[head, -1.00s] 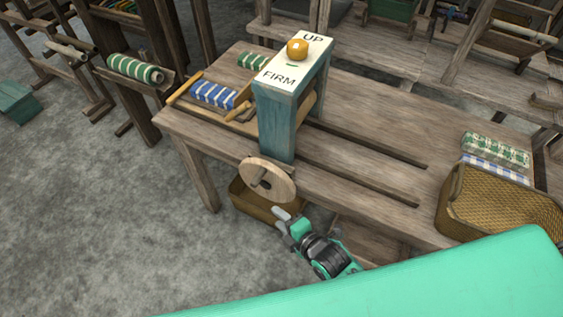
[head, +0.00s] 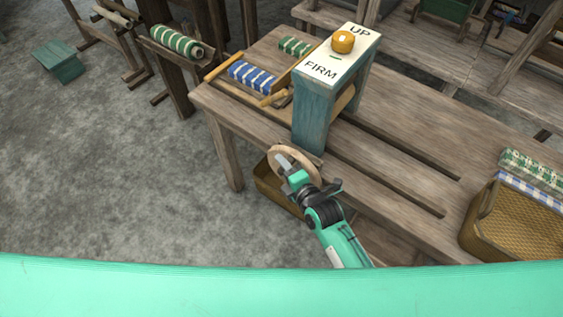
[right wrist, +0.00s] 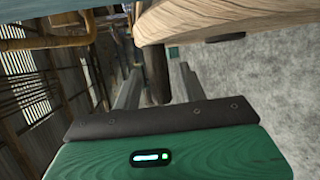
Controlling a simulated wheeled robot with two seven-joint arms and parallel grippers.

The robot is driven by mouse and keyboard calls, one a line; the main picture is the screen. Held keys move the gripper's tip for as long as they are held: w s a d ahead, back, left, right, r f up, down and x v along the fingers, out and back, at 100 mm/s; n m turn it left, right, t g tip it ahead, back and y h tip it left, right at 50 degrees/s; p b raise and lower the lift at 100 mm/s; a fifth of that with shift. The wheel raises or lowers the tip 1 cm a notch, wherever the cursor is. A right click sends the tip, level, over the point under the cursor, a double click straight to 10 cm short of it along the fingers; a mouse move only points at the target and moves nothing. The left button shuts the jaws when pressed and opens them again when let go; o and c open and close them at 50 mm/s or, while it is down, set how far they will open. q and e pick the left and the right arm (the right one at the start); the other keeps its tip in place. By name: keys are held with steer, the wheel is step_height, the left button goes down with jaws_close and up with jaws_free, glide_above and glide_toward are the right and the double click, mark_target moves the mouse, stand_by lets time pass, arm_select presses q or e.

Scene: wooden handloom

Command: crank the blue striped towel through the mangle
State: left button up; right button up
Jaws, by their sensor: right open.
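The blue and white striped towel (head: 251,77) lies in a wooden tray at the left end of the table, left of the mangle. The mangle (head: 314,110) is a blue-grey frame with a white top marked UP and FIRM and an orange knob (head: 343,42). Its round wooden crank wheel (head: 277,152) is on the front side, partly hidden by my right gripper (head: 285,164). In the right wrist view, the wheel (right wrist: 215,18) is close at the top, and a dark peg (right wrist: 156,75) shows between my open right fingers. I cannot tell whether they touch it. My left gripper is not in view.
A woven basket (head: 480,218) stands at the table's right end beside green and blue patterned folded cloths (head: 530,182). Another basket (head: 262,186) is below the wheel. A green striped roll (head: 295,46) lies behind the blue towel.

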steer(key=shift+x, duration=0.9)
jaws_close()
steer(key=shift+f, duration=0.1)
